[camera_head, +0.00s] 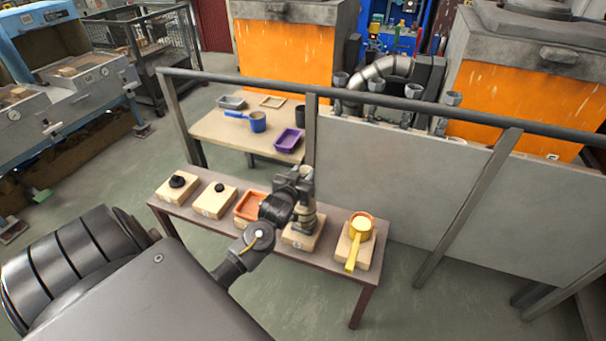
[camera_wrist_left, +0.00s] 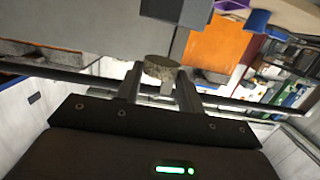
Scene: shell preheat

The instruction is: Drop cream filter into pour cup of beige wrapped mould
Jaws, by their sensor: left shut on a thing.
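My left gripper (camera_head: 304,184) is over the low table, above a wooden block (camera_head: 298,239) with a label. In the left wrist view the gripper (camera_wrist_left: 160,86) is shut on a small round disc (camera_wrist_left: 161,67), speckled grey-beige, seemingly the cream filter. Several grey cups (camera_head: 376,85) stand behind the grey panel; I cannot tell which belongs to the beige wrapped mould. My right gripper is not in view.
The low table also holds an orange tray (camera_head: 249,207), a yellow ladle (camera_head: 361,227) and black parts (camera_head: 177,181) on blocks. A rail (camera_head: 400,110) runs behind it. Beyond are a blue pan (camera_head: 257,122), a purple tray (camera_head: 288,141) and orange furnaces (camera_head: 290,50).

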